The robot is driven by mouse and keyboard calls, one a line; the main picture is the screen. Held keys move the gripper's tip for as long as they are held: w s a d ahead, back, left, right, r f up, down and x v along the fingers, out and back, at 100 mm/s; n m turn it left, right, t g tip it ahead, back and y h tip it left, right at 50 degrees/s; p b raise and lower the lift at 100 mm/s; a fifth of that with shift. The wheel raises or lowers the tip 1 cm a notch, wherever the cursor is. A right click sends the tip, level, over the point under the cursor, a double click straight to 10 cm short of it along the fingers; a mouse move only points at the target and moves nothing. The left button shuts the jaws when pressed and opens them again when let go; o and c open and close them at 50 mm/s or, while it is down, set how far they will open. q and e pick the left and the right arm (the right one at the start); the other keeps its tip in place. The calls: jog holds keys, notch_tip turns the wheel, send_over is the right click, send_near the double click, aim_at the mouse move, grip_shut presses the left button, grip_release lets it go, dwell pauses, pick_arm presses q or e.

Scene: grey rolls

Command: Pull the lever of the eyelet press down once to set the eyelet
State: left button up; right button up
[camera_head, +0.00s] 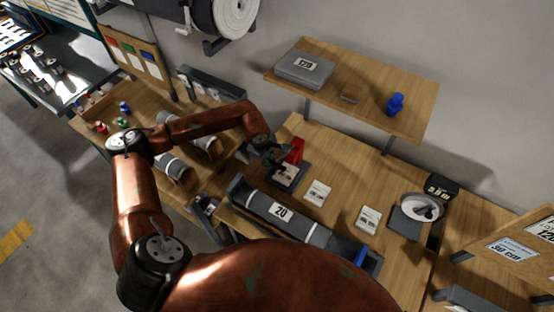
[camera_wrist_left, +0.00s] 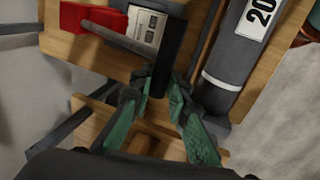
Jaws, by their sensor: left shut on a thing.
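The eyelet press, with a red body (camera_head: 295,150), stands at the left end of the right-hand bench. Its red body also shows at the top left of the left wrist view (camera_wrist_left: 100,18). A grey lever rod (camera_wrist_left: 122,42) runs from it to a dark handle (camera_wrist_left: 171,45). My left gripper (camera_head: 277,153) is at the press. In the wrist view its green fingers (camera_wrist_left: 162,92) close on the lower end of the handle. A pale labelled block (camera_wrist_left: 146,25) lies beside the red body. My right gripper is not in view.
A grey roll marked 20 (camera_head: 280,210) lies in a dark trough just in front of the press. White cards (camera_head: 318,192) lie to the right, and a scale (camera_head: 420,208) stands farther right. A wooden shelf (camera_head: 400,70) hangs above. More grey rolls (camera_head: 172,167) lie left.

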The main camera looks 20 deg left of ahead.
pick_arm(q)
jog(key=shift+s+f, duration=0.2)
jog(key=shift+f, duration=0.15)
jog(key=shift+f+b, duration=0.15)
jog(key=shift+b, duration=0.15)
jog(key=shift+s+f+b, duration=0.2)
jog(key=shift+f+b, duration=0.45)
jog(key=shift+f, duration=0.05)
jog(key=shift+s+a+f+b, duration=0.1)
jog(key=shift+s+f+b, duration=0.05)
jog(key=shift+f+b, duration=0.7)
jog(key=shift+f, duration=0.1)
jog(key=shift+s+f+b, duration=0.1)
jog(key=shift+f+b, duration=0.65)
